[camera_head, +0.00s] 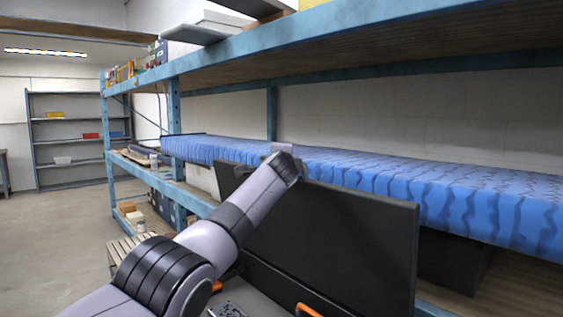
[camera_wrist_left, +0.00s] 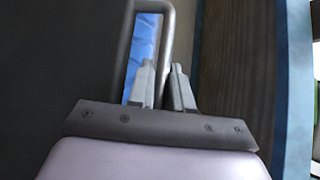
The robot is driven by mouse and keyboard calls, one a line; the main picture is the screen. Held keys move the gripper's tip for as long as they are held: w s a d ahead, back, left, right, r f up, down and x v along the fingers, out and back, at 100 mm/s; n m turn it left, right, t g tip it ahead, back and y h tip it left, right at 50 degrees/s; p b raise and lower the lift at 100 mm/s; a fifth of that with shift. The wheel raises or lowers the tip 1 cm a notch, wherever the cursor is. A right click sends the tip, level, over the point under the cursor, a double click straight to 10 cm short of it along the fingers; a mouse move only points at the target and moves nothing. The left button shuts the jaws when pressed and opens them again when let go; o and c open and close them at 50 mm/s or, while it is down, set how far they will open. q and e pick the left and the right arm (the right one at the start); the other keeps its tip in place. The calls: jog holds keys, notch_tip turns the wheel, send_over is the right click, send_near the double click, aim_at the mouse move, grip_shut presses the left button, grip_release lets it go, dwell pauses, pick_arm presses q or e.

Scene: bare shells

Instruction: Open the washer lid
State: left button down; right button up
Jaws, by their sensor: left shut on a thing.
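The washer lid (camera_head: 345,235) is a large dark panel that stands raised, nearly upright, in front of the shelf rack in the head view. A grey loop handle (camera_wrist_left: 171,30) shows in the left wrist view, with a dark surface left of it. My left gripper (camera_wrist_left: 165,72) is shut on one side bar of this handle. In the head view my left gripper (camera_head: 279,150) is at the lid's upper edge, and its fingers are mostly hidden by my arm. The washer body (camera_head: 265,275) shows only partly below the lid. My right gripper is out of view.
A blue-framed shelf rack (camera_head: 174,110) runs close behind the lid, with a blue covered shelf (camera_head: 400,175) at the lid's top height. Orange parts (camera_head: 307,310) show low at the front. Open floor (camera_head: 60,235) lies at the left.

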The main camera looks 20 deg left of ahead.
pick_arm(q)
jog(key=shift+w+d+r, duration=0.2)
jog(key=shift+w+r, duration=0.05)
jog(key=shift+w, duration=0.15)
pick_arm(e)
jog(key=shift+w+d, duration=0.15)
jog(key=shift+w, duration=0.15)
pick_arm(q)
jog(key=c, duration=1.1)
grip_release()
jog(key=shift+c, duration=0.2)
jog(key=shift+f, duration=0.1)
